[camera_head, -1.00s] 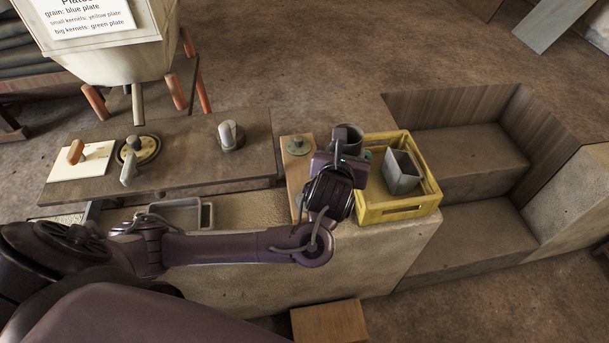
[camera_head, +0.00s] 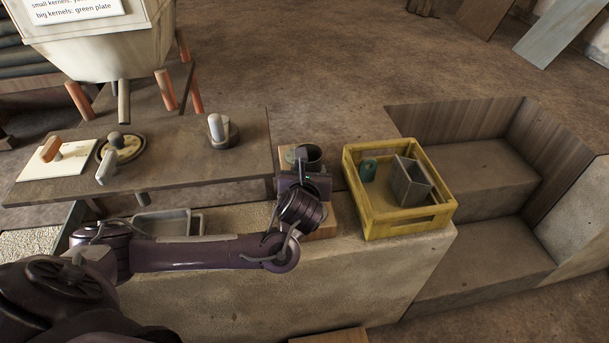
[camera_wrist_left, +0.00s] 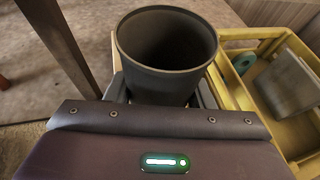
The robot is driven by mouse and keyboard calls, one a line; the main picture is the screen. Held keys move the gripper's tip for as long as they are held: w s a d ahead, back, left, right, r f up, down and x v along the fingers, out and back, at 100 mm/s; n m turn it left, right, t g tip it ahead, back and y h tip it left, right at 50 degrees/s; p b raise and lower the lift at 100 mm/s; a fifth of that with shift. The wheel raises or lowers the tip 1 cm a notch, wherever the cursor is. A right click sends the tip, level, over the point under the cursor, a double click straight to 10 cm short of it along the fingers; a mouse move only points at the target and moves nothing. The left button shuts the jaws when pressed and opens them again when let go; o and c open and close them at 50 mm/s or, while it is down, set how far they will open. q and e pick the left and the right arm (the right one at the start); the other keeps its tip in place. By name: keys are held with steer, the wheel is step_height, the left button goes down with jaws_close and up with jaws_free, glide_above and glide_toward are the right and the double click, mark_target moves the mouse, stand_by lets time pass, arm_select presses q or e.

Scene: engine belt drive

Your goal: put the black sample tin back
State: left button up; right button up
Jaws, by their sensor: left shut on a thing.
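The black sample tin (camera_wrist_left: 166,78) is an open, empty dark cup, upright between the fingers of my left gripper (camera_wrist_left: 163,92) in the left wrist view. In the head view the tin (camera_head: 309,157) shows at the far end of my left gripper (camera_head: 303,168), which is shut on it. The tin is over or just above the small wooden board (camera_head: 326,226) on the stone ledge, left of the yellow crate; I cannot tell whether it touches the board. My right gripper is not in view.
The yellow crate (camera_head: 403,224) stands close on the right, holding a grey box (camera_head: 411,181) and a green item (camera_head: 368,169). A dark bench (camera_head: 180,159) with a knobbed post (camera_head: 219,132) lies to the left. A grey tray (camera_head: 168,224) sits on the ledge.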

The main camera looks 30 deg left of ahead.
arm_select(q)
steer(key=shift+w+a+f, duration=0.35)
steer(key=shift+w+a, duration=0.05)
steer(key=shift+w, duration=0.1)
steer(key=shift+w+a+f, duration=0.3)
steer(key=shift+w+a, duration=0.05)
steer(key=shift+w, duration=0.15)
steer(key=shift+w+a+f, duration=0.8)
steer(key=shift+w+f, duration=0.15)
steer(key=shift+w, duration=0.1)
steer(key=shift+w+a+f, duration=0.1)
steer(key=shift+w+f, duration=0.05)
steer(key=shift+f, duration=0.05)
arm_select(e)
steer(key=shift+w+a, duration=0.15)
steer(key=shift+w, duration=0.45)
arm_select(q)
steer(key=shift+f, duration=0.1)
steer(key=o, duration=1.1)
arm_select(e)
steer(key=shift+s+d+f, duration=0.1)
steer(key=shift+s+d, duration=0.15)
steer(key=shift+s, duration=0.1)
